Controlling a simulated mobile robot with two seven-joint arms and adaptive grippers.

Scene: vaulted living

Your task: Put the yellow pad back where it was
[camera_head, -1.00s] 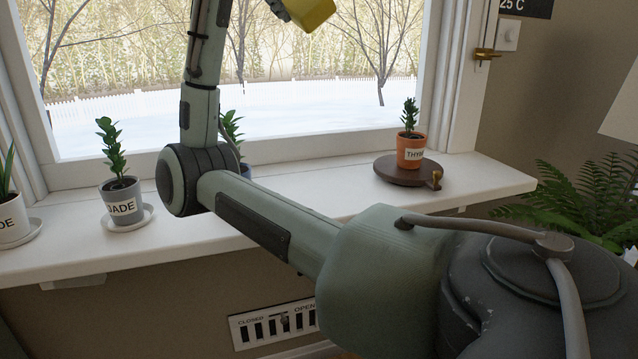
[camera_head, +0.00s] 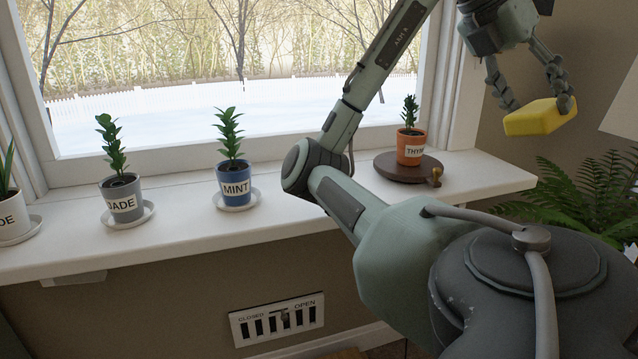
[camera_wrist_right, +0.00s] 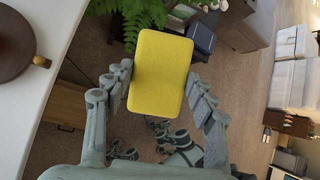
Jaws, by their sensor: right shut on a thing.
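The yellow pad (camera_head: 539,117) is a thick block with rounded corners, at the upper right of the head view. My right gripper (camera_head: 541,104) is shut on it, a finger on each side, and holds it in the air to the right of the window sill's end. In the right wrist view the yellow pad (camera_wrist_right: 161,72) lies between the two fingers of my right gripper (camera_wrist_right: 163,95), with the floor far below.
A fern (camera_head: 585,200) grows below the pad. A vent (camera_head: 277,320) is under the sill.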

